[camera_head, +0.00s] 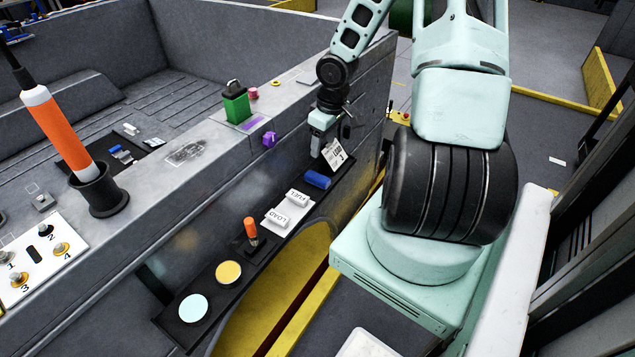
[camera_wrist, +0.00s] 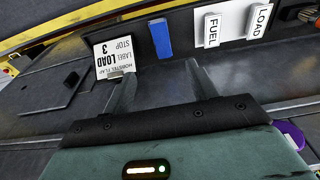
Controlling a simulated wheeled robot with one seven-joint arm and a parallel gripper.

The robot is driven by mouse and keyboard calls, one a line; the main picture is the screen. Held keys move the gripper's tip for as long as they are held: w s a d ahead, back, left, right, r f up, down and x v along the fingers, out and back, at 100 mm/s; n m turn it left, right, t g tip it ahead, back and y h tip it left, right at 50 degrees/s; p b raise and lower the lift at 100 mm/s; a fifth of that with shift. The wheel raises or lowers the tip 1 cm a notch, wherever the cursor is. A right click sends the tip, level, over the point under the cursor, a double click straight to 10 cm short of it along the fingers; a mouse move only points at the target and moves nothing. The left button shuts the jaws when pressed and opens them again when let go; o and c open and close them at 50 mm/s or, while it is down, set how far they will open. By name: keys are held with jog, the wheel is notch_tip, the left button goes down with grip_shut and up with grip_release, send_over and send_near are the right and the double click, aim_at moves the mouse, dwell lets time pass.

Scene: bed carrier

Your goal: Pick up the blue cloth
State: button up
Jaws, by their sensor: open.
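The blue cloth (camera_head: 317,180) is a small, folded-looking blue strip on the narrow black shelf along the carrier's side. It also shows in the wrist view (camera_wrist: 160,38), near the top, beyond and a little right of the middle between the fingers. My gripper (camera_head: 318,150) is above the shelf, just behind the cloth in the head view. In the wrist view my gripper (camera_wrist: 152,88) is open, with its two fingers apart and nothing between them. The cloth appears apart from the fingers.
A white label card (camera_wrist: 115,58) stands left of the cloth in the wrist view, close behind one finger. White FUEL and LOAD blocks (camera_head: 290,208), an orange-handled lever (camera_head: 251,230) and round discs share the shelf. A purple knob (camera_head: 269,139) sits on the wall above.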

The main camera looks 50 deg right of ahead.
jog(key=b, duration=0.2)
send_over(318, 176)
jog(key=f, duration=0.7)
jog(key=shift+s, duration=0.3)
jog(key=shift+w+a+f+b, duration=0.1)
jog(key=shift+f+b, duration=0.65)
jog(key=shift+f, duration=0.65)
jog(key=shift+w+f+b, duration=0.1)
jog(key=shift+f+b, duration=0.6)
jog(key=shift+f, duration=0.65)
jog(key=c, duration=1.1)
